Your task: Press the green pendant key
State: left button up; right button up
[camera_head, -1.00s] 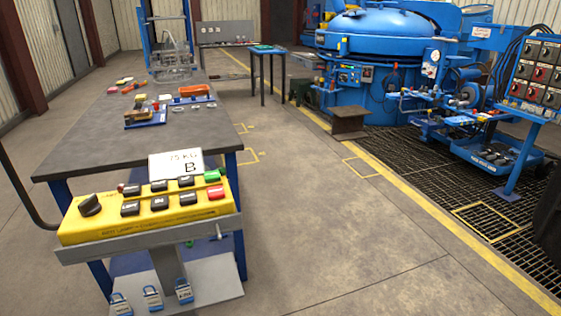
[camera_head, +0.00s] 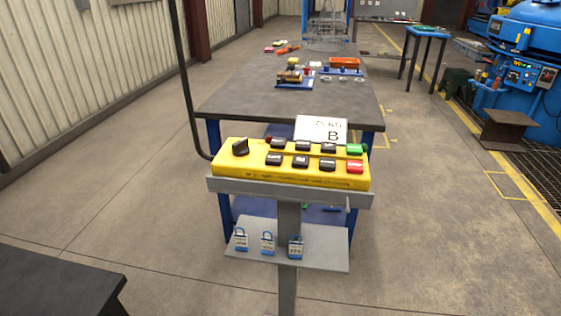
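The yellow pendant (camera_head: 291,178) lies on a grey stand in the middle of the head view. It has a black knob (camera_head: 240,147) at its left end and two rows of keys, mostly black. The green key (camera_head: 355,149) is at the right end of the upper row. A red key (camera_head: 355,167) sits just below it in the lower row. Neither of my grippers shows in the head view.
A dark-topped table (camera_head: 250,103) with small parts stands behind the pendant. A white card marked B (camera_head: 320,130) stands behind the keys. Several blue padlocks (camera_head: 267,243) sit on the stand's lower shelf (camera_head: 325,252). A dark surface (camera_head: 60,280) is at lower left. Floor is open at right.

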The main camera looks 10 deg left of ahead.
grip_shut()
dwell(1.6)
